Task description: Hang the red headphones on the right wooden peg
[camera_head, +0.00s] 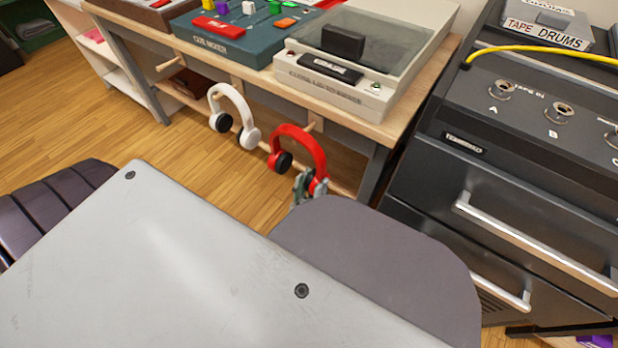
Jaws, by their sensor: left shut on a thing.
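The red headphones (305,145) hang below the front edge of the wooden bench, with the band arched upward and a dark ear pad on the left. My left gripper (307,188) is shut on their lower right ear cup, and my own arm link covers much of it. The right wooden peg (313,125) shows as a short stub right by the top of the red band. I cannot tell whether the band rests on it. My right gripper is not in view.
White headphones (234,106) hang just left of the red ones. A bare wooden peg (168,63) sticks out farther left. A mixer (225,45) and a tape deck (345,95) stand on the bench (400,125). A dark cabinet with metal handles (500,215) stands at the right.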

